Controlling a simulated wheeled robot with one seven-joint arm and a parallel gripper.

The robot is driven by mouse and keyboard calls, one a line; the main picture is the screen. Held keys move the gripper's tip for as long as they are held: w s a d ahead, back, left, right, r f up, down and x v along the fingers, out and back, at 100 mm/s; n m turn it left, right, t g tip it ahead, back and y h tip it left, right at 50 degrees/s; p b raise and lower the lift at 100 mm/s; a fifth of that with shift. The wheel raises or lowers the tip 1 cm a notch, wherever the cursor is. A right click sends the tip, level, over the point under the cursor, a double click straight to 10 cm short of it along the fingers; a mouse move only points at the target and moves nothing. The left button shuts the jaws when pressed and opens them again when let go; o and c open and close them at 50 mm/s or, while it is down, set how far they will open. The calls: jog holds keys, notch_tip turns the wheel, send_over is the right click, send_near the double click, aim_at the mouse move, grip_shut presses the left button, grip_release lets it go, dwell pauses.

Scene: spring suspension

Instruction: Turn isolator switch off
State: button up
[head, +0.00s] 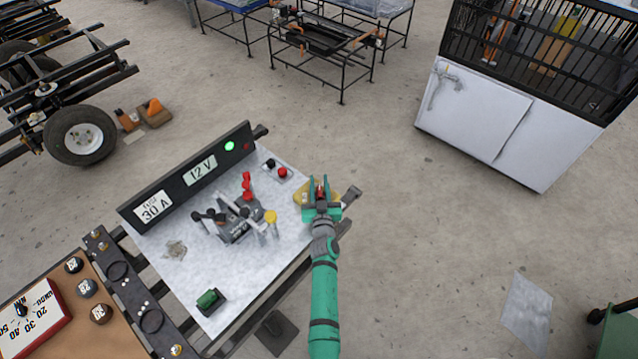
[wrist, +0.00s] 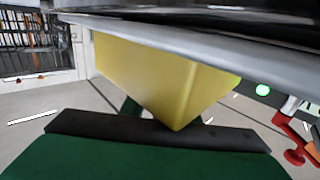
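The isolator switch appears to be the yellow box (head: 301,197) with a red part (head: 320,187) at the right edge of the panel board. In the head view my green gripper (head: 322,201) is over it, its fingers on either side of the red part and hiding much of the box. In the wrist view the yellow box (wrist: 165,75) fills the middle, close above a green finger with a dark pad. A dark and grey blurred shape covers the top of that view. Whether the fingers press on the red part cannot be told.
The pale board (head: 180,272) carries a lever assembly (head: 236,222), a yellow-capped post (head: 270,217), red and black terminals (head: 276,168) and a green part (head: 208,300). A black sign strip (head: 178,184) with a lit green lamp (head: 229,146) stands behind. Floor right is mostly free.

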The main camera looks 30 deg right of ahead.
grip_shut()
